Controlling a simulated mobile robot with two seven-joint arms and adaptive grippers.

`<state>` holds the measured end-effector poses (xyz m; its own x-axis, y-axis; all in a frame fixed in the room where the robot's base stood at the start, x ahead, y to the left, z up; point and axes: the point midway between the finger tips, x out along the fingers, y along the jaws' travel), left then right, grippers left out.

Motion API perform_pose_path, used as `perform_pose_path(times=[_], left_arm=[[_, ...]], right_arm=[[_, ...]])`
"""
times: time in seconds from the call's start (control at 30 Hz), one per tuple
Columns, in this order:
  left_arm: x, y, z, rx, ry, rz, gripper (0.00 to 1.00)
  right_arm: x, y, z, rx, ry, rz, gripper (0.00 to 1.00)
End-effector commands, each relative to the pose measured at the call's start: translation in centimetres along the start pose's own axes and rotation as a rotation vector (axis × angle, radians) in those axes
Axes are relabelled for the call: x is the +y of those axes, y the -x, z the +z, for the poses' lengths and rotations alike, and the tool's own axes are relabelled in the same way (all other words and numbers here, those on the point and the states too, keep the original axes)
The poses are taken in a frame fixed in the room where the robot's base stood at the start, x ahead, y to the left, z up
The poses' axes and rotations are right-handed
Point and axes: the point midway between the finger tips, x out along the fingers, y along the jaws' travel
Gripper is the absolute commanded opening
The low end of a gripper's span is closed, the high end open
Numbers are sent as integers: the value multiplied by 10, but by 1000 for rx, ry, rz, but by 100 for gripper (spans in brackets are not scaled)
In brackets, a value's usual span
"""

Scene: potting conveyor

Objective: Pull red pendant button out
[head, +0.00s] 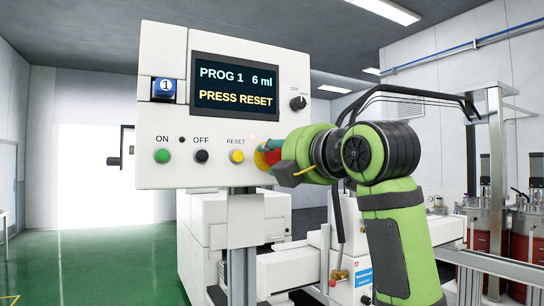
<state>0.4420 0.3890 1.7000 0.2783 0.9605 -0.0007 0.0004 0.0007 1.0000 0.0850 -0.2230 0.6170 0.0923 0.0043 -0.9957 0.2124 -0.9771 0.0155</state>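The red pendant button (272,157) sits at the lower right of the white control panel, on a yellow backing (260,158). Only part of its red head shows; my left gripper covers the rest. My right gripper is not in view.
The panel (220,120) has a screen (235,87) reading "PROG 1 6 ml" and "PRESS RESET". Left of the red button are a yellow reset button (237,156), a black OFF button (202,156) and a green ON button (162,155). A black knob (298,103) is above. Green floor lies open left.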

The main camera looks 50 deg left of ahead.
Motion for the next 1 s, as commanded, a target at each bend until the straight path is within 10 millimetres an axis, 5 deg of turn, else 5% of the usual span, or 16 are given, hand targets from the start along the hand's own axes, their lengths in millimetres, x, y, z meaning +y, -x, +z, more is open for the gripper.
perform_pose_path(times=[0.37,1.0], left_arm=[[0,1,0,0,0,1,57],[0,50,0,-2,0,2,57]], right_arm=[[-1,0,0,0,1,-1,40],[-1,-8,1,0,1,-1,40]])
